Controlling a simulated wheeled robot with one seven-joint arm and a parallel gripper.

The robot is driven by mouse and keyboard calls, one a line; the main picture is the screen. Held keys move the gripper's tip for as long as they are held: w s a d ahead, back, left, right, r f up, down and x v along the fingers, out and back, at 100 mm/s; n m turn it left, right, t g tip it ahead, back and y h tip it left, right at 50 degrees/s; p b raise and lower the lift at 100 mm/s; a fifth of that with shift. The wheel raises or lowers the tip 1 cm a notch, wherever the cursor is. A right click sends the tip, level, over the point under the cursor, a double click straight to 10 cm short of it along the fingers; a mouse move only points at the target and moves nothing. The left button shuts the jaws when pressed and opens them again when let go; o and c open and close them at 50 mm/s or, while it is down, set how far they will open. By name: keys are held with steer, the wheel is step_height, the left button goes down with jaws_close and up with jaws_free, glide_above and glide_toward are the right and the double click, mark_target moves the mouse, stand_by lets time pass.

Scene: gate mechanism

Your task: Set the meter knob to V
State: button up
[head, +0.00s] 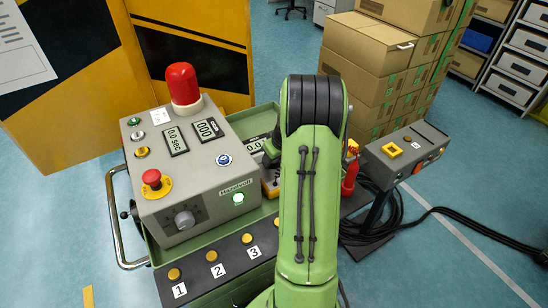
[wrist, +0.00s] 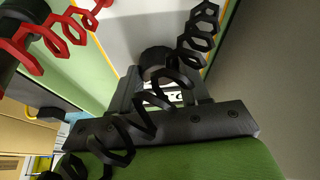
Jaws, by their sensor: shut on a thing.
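The meter (head: 256,144) is mostly hidden behind my green arm in the head view; part of its display reading 0.0 and a yellow edge show. In the wrist view the grey meter face (wrist: 128,22) with a yellow border fills the top middle. A black round knob (wrist: 155,60) stands out from it. My gripper (wrist: 158,82) is shut on this knob, with its dark fingers around it. Coiled black and red leads cross in front and hide part of the fingers. The knob's pointer and the V mark cannot be made out.
A grey control box (head: 190,170) with a red lamp (head: 182,84), buttons and a dial stands left of my arm. A smaller button box (head: 407,152) stands on a post at right. Cardboard boxes (head: 368,60) are stacked behind. Black cables lie on the floor.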

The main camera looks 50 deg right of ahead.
steer(key=o, duration=1)
steer(key=p+v, duration=0.4)
steer(key=v, duration=1.1)
steer(key=shift+r, duration=0.4)
